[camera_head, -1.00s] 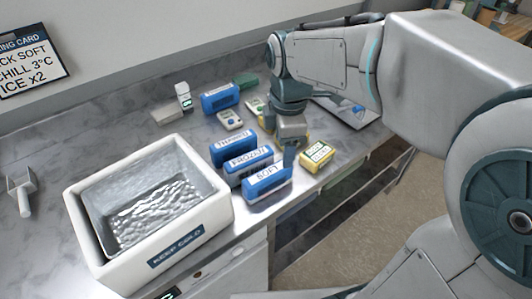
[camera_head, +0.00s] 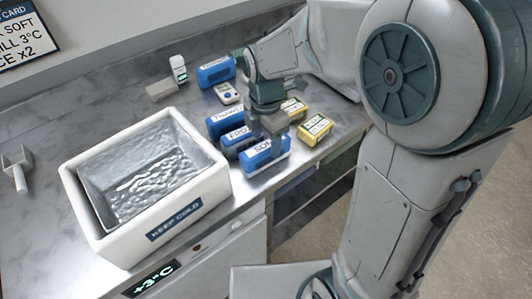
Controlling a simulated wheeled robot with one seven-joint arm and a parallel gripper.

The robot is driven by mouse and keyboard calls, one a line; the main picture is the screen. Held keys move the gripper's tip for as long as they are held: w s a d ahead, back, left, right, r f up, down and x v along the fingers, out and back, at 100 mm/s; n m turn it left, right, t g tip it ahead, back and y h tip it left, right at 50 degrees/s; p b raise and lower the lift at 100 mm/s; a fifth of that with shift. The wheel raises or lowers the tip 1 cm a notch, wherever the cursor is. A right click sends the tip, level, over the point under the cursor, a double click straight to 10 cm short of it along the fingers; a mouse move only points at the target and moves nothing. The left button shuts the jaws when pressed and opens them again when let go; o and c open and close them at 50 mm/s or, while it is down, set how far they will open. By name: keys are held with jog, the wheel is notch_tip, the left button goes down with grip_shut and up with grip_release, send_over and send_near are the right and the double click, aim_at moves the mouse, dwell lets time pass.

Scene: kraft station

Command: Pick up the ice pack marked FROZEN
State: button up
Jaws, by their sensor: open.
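The ice pack marked FROZEN (camera_head: 234,142) is a blue block with a white label. It lies as the middle one of three blue packs on the counter. My gripper (camera_head: 264,138) is open, pointing down over the right end of this pack and hiding part of its label. I cannot tell whether the fingers touch it or straddle it. The pack marked SOFT (camera_head: 264,158) lies in front. The pack behind, whose label seems to read THAWED (camera_head: 222,122), is partly in view.
A white KEEP COLD box (camera_head: 175,222) with a silvery inside stands to the left. Yellow packs (camera_head: 315,130) lie to the right. Another blue pack (camera_head: 216,73), a white device (camera_head: 228,94) and a small white stand (camera_head: 178,68) are behind. A scoop (camera_head: 17,168) lies far left.

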aim_at(266, 145)
notch_tip(266, 145, down, 5)
jog(key=shift+f+p, duration=0.15)
jog(key=shift+p, duration=0.15)
jog(key=c, duration=1.3)
